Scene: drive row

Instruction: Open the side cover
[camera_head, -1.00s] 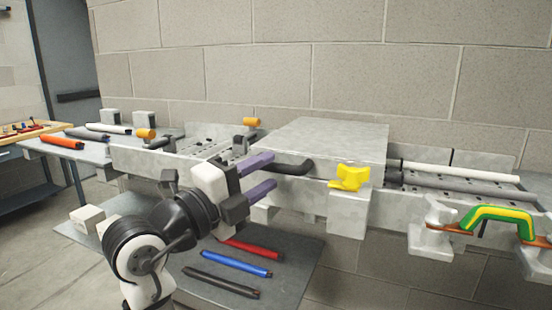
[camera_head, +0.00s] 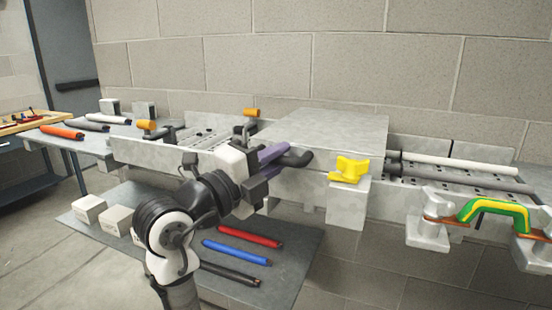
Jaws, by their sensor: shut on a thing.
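The side cover (camera_head: 330,128) is a grey, flat-topped metal box in the middle of the bench, against the wall side. It looks closed, its top lying flat. A black bar handle (camera_head: 303,157) sticks out at its left front. My gripper (camera_head: 284,154), with purple fingers, is shut on this handle; the fingers hide part of it. A yellow knob (camera_head: 349,170) sits on the front of the unit, right of the handle and apart from my gripper.
A green and yellow handle on orange-brown mounts (camera_head: 493,211) stands at the right. Light and dark rods (camera_head: 460,175) run right of the cover. Red, blue and black rods (camera_head: 248,237) lie on a lower shelf.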

